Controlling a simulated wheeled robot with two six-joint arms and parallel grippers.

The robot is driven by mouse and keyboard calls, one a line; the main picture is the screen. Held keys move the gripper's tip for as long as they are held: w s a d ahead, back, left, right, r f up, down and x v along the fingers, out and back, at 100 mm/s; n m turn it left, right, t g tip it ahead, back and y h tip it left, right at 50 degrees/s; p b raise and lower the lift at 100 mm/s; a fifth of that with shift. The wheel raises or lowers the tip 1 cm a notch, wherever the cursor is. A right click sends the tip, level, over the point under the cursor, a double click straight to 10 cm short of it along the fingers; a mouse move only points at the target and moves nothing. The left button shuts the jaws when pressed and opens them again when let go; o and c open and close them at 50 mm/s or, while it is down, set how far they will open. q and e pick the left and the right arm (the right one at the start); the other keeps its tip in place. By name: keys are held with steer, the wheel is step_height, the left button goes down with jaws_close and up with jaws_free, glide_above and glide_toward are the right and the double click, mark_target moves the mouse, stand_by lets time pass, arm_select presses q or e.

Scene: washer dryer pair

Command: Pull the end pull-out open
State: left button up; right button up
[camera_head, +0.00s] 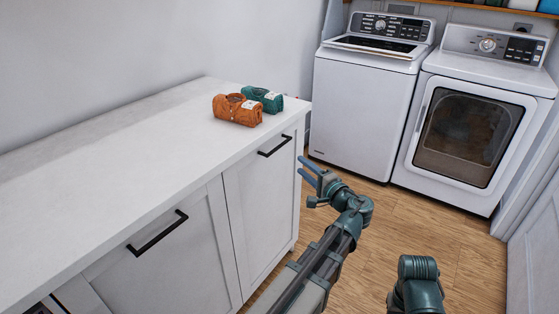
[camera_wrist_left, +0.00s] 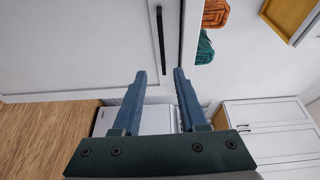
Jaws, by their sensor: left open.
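The end pull-out (camera_head: 262,205) is a white panel at the far end of the counter cabinet, flush with its neighbour, so it looks shut. Its black bar handle (camera_head: 275,146) is near the top edge. My left gripper (camera_head: 302,169) is open and empty, to the right of the handle and apart from it. In the left wrist view the handle (camera_wrist_left: 161,40) lies beyond the open fingertips (camera_wrist_left: 159,73), in line with the gap between them. The white panel (camera_wrist_left: 80,45) fills the upper left there. My right arm shows at the bottom right, its gripper out of view.
A washer (camera_head: 362,105) and dryer (camera_head: 470,130) stand behind. The wood floor (camera_head: 400,215) between is clear.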

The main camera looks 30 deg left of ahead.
mark_target(280, 147)
arm_select(q)
steer(key=shift+w+a+r, duration=0.1)
steer(key=shift+w+a, duration=0.05)
steer(key=x, duration=1.3)
steer(key=shift+w+a+r, duration=0.15)
steer(key=shift+a, duration=0.15)
jaws_close()
stand_by(1.0)
